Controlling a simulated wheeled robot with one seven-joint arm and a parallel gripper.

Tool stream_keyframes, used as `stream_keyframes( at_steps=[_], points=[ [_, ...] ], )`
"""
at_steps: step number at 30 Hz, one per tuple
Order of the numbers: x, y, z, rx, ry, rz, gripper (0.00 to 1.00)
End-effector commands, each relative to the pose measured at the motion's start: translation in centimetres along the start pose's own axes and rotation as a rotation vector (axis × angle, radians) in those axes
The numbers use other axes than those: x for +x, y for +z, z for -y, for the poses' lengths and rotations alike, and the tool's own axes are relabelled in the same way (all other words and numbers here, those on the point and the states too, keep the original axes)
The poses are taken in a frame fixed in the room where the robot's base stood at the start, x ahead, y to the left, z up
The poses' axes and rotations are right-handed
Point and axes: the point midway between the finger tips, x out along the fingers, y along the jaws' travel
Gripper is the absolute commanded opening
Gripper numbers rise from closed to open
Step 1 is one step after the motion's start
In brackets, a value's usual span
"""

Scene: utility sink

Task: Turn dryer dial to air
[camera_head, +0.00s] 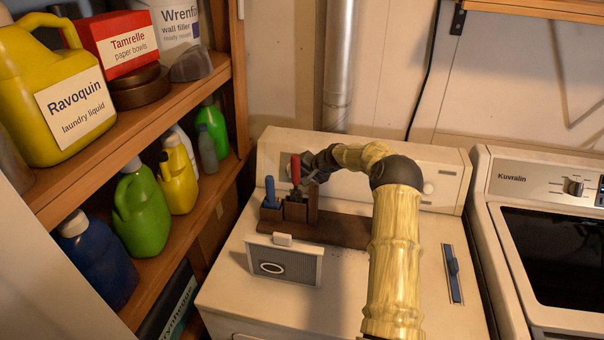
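The white dryer (225,288) stands in the middle, with a pale control panel (272,155) along its back. My arm reaches over the dryer from the front right and bends left toward the panel. My dark gripper (308,170) is at the left-centre part of the panel, just behind a red-handled tool. The dryer dial cannot be made out; the gripper and wrist cover that part of the panel. The fingertips are small, dark and partly hidden, so I cannot tell whether they are open or touch anything. The panel's right end has small markings (447,172).
Shelves with bottles (140,212) flank the left. A second machine with its own dial (573,187) stands right.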

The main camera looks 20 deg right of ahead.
Motion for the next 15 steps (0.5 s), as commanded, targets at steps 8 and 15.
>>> stream_keyframes(
  at_steps=[8, 15],
  points=[
    [0.4, 0.2, -0.9, 0.041, -0.044, -0.017, 0.0],
    [0.7, 0.4, -1.5, 0.1, -0.115, -0.048, 0.0]
  ],
)
